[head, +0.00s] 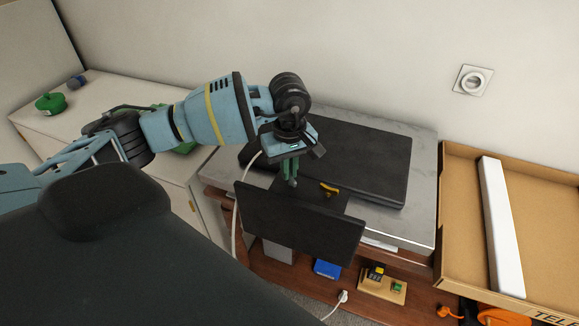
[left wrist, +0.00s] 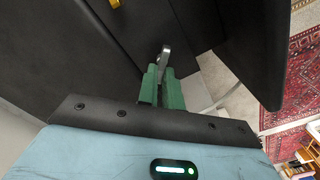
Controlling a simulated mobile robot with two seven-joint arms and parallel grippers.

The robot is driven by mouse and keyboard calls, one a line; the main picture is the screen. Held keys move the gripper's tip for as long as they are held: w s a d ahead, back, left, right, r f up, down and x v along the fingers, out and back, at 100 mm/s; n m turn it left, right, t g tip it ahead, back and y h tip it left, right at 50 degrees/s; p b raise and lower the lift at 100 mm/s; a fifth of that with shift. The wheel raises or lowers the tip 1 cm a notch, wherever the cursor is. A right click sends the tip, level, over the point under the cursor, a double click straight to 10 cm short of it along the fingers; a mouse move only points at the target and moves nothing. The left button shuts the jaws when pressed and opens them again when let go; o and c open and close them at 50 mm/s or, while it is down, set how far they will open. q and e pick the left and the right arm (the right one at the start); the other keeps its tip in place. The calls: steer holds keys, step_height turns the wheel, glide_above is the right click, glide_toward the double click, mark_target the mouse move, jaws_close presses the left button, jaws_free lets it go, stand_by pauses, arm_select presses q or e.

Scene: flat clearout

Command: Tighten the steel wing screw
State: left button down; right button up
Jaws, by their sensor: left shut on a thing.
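The steel wing screw (left wrist: 164,52) shows as a small grey metal piece between my green fingertips in the left wrist view. In the head view only a small grey bit of it (head: 293,183) shows below the fingers. My left gripper (head: 289,168) points down and is shut on the screw, just over the black stand part between two black panels; it also shows in the left wrist view (left wrist: 162,80). The screw's lower end and its hole are hidden. My right gripper is in neither view.
A black slab (head: 355,165) lies on the grey metal cabinet top (head: 425,165). A black panel (head: 300,222) stands at its front edge, near a yellow piece (head: 328,188). A cardboard box (head: 540,185) with a white bar stands right. A white cable hangs left.

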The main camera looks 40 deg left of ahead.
arm_select(q)
steer(key=n, duration=0.2)
steer(key=n+p, duration=0.1)
steer(key=n, duration=0.2)
steer(key=shift+s+a+r+n, duration=0.15)
steer(key=shift+s+n, duration=0.1)
steer(key=shift+n, duration=0.05)
steer(key=shift+n+p, duration=0.3)
steer(key=shift+n, duration=0.4)
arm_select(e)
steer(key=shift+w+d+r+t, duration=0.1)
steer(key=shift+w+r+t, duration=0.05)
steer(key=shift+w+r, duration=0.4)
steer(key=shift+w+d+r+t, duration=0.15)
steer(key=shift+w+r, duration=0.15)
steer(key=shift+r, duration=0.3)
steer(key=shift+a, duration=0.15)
arm_select(q)
steer(key=c, duration=1.6)
jaws_free()
steer(key=shift+s, duration=0.1)
steer(key=shift+o, duration=0.2)
